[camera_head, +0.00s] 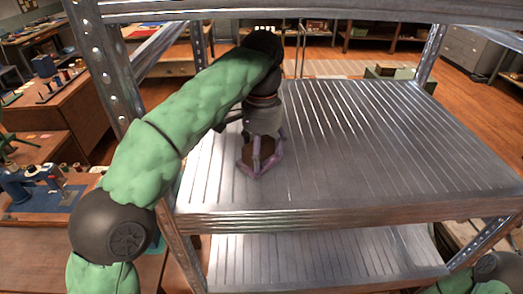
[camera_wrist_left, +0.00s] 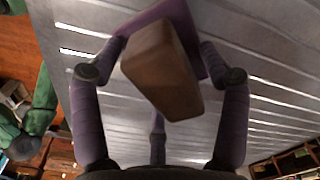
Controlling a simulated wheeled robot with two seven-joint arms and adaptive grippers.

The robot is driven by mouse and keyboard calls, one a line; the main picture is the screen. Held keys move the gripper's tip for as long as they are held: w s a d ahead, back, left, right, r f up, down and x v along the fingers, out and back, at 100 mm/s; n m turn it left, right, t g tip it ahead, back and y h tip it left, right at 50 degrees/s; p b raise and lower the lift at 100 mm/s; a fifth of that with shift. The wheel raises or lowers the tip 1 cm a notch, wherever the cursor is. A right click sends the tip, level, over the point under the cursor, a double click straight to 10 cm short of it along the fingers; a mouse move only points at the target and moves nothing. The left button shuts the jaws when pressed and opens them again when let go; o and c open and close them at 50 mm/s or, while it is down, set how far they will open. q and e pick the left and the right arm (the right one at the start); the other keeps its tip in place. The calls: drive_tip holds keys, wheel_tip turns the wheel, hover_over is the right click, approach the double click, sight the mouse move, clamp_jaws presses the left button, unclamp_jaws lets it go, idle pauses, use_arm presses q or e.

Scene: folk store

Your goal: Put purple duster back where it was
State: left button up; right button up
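The purple duster (camera_wrist_left: 160,72), a brown wooden block with a purple layer behind it, sits between the purple fingers of my left gripper (camera_wrist_left: 163,48) in the left wrist view. The fingers meet its two sides. In the head view, my left gripper (camera_head: 259,168) points down over the left part of the metal shelf (camera_head: 370,150), its fingers closed around the brown block. I cannot tell whether the duster touches the shelf. My right gripper is out of view; only part of my right arm shows at the lower right.
The rest of this shelf top is bare. A lower shelf (camera_head: 320,262) lies beneath it, and metal posts stand at the corners. A desk with a blue sewing machine (camera_head: 38,180) is at the left. A grey cabinet (camera_head: 475,48) stands at the back right.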

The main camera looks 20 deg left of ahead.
sight(262, 144)
use_arm(q)
drive_tip(key=shift+r, duration=0.1)
wheel_tip(262, 144, up, 8)
drive_tip(key=p, duration=0.3)
drive_tip(key=shift+p, duration=0.4)
drive_tip(key=shift+f, duration=0.2)
